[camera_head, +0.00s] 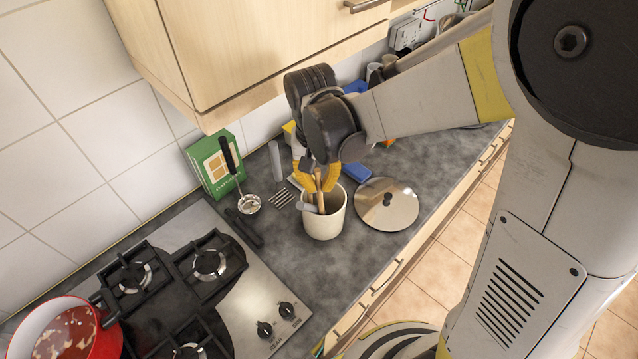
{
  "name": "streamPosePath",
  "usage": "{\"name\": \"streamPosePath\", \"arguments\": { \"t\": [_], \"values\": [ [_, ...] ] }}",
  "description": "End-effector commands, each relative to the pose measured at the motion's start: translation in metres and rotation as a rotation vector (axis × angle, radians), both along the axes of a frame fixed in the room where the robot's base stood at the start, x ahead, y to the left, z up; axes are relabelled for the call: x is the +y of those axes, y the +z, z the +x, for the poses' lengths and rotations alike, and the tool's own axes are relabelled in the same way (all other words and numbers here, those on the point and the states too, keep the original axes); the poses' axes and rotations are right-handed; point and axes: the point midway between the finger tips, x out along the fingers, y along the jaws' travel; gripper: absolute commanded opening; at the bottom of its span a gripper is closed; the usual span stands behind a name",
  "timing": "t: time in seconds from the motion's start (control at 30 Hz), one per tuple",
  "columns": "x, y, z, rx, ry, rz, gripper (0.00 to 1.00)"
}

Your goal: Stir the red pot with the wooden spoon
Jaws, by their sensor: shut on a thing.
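The red pot (103,345) stands on the hob at the lower left, partly cut off by the frame edge, with reddish-brown liquid and bits inside. A cream utensil crock (325,225) stands on the dark worktop. The wooden spoon (319,187) is upright in the crock, its lower part hidden by the wall. My gripper (318,178), with yellow fingers, is over the crock and shut on the spoon's handle. The fingers partly hide the handle.
A round metal lid (388,205) lies right of the crock. A ladle (248,203), a slotted turner (281,190) and a green box (214,165) are to its left. The gas hob (245,300) lies between crock and pot. A wall cupboard (220,50) overhangs the back.

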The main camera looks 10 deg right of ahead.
Motion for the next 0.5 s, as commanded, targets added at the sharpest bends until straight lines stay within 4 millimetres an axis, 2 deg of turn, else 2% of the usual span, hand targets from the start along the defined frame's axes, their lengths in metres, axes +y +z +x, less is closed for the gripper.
{"name": "streamPosePath", "arguments": {
  "t": [0.5],
  "values": [
    [0.002, 0.024, -0.003, 0.001, 0.0, 0.0, 0.0]
  ]
}}
